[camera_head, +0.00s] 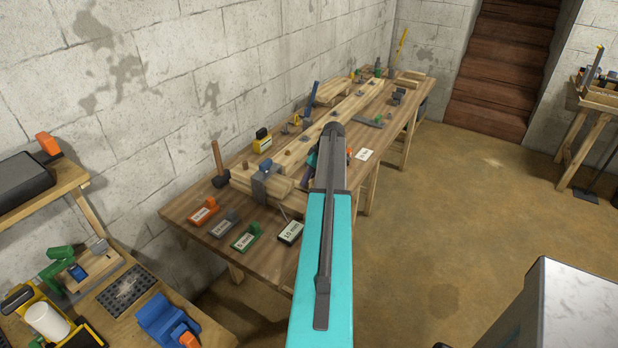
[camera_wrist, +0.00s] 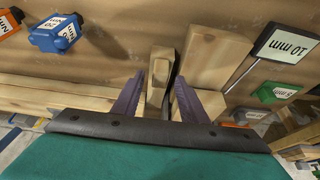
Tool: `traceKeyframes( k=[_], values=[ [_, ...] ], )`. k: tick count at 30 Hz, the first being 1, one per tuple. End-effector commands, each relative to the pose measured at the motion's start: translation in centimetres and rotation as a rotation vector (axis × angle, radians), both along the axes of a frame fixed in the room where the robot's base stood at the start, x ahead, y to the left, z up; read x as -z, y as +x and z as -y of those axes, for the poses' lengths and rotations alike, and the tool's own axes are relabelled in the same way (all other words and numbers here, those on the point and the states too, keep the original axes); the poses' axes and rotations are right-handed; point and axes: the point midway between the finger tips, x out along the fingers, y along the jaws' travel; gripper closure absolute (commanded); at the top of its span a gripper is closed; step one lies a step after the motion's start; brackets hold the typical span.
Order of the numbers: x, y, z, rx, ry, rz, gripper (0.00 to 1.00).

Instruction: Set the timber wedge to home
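In the wrist view, a pale timber piece that looks like the wedge (camera_wrist: 157,82) stands between the two purple fingers of my gripper (camera_wrist: 160,76). The fingers are apart, with a gap seen on each side of the piece. A dark strip lies close along its right side, and a larger timber block (camera_wrist: 217,56) is just right of that. In the head view my arm hides most of the gripper, low over the workbench (camera_head: 190,225), and I cannot make out the wedge there. No place marked home can be made out.
In the wrist view, a white 10 mm tag (camera_wrist: 284,47) and a green block (camera_wrist: 275,92) are at the right, a blue tagged block (camera_wrist: 57,34) at upper left. A mallet (camera_head: 221,178) stands at the wall side. Long timbers run along the bench.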

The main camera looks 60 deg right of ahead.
Motion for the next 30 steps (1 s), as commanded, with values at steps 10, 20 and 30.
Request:
traceKeyframes(
  k=[10, 20, 30],
  values=[
    [1.32, 0.47, 0.02, 0.001, 0.0, 0.0, 0.61],
    [1.31, 0.41, 0.04, 0.002, 0.001, 0.0, 0.83],
    [1.32, 0.29, 0.22, 0.004, 0.001, -0.001, 1.0]
  ],
)
